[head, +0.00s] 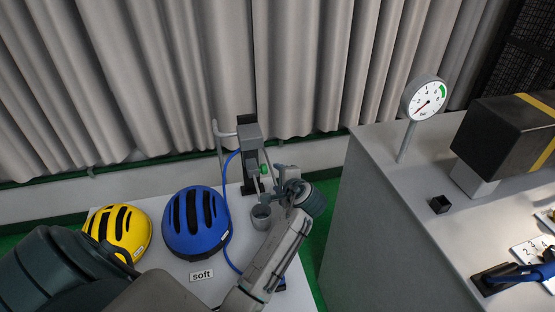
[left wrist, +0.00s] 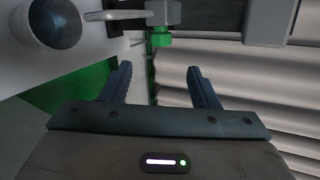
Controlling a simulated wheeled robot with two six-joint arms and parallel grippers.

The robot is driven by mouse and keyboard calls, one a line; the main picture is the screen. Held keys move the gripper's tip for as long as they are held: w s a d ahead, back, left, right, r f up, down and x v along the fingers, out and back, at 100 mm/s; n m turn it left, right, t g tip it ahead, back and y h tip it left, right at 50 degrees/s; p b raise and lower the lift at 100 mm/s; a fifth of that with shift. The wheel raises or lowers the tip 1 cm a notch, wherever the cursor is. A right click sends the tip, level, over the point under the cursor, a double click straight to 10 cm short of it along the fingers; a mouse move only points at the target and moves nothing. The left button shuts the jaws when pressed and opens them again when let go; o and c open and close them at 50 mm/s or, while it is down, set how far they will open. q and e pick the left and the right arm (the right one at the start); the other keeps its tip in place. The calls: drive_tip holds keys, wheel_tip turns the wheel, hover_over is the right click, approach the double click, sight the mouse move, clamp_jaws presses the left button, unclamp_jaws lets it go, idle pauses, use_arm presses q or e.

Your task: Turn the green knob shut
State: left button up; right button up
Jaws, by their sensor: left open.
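The green knob (head: 264,169) sits on the grey fixture at the back of the white table, just behind my left gripper. In the left wrist view the green knob (left wrist: 160,40) shows at the top, beyond the fingertips and roughly between their lines. My left gripper (left wrist: 157,72) is open, with nothing between its fingers, and apart from the knob. In the head view my left gripper (head: 285,178) is partly hidden by its own wrist. My right gripper does not show.
A grey cup (head: 261,217) stands by the fixture (head: 249,140). Blue (head: 196,222) and yellow (head: 119,232) helmets and a "soft" label (head: 202,275) lie to the left. A blue hose (head: 227,190) runs along the table. A grey cabinet (head: 385,230) with a gauge (head: 424,99) stands right.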

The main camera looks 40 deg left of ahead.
sight(263, 170)
use_arm(q)
drive_tip(key=shift+p+x, duration=1.55)
drive_tip(key=shift+x, duration=3.6)
drive_tip(key=shift+s+a, duration=0.1)
drive_tip(key=c, duration=1)
drive_tip(key=shift+o, duration=0.2)
drive_tip(key=t+y+b, duration=0.1)
drive_tip(key=b, duration=0.3)
drive_tip(key=f+t+y+b, duration=0.1)
drive_tip(key=b, duration=0.4)
drive_tip(key=y+b, duration=0.2)
drive_tip(key=b, duration=0.2)
drive_tip(key=shift+f+n+t+b, duration=0.25)
drive_tip(key=shift+n+t+b, duration=0.15)
drive_tip(key=shift+r+y+b, duration=0.2)
drive_tip(key=shift+y+b, duration=0.1)
drive_tip(key=shift+b, duration=0.45)
drive_tip(key=shift+r, duration=0.1)
